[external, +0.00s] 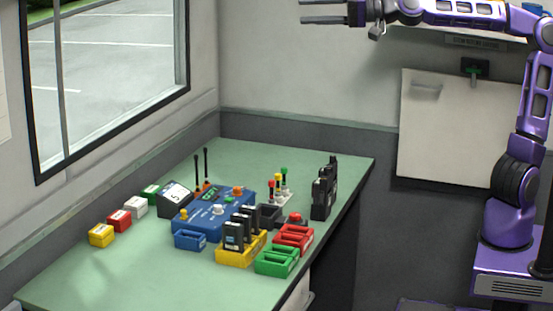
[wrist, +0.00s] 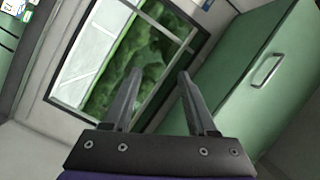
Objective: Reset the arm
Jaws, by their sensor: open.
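My gripper (external: 322,12) is at the top of the external view, at the end of my purple arm, which reaches out to the left. Its two fingers are spread apart with nothing between them. In the wrist view, the gripper (wrist: 160,95) also shows open and empty, facing a window. The gripper is high above the green table (external: 80,268) and touches nothing there.
A window (external: 110,75) is at left. A green cabinet (wrist: 250,85) shows in the wrist view.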

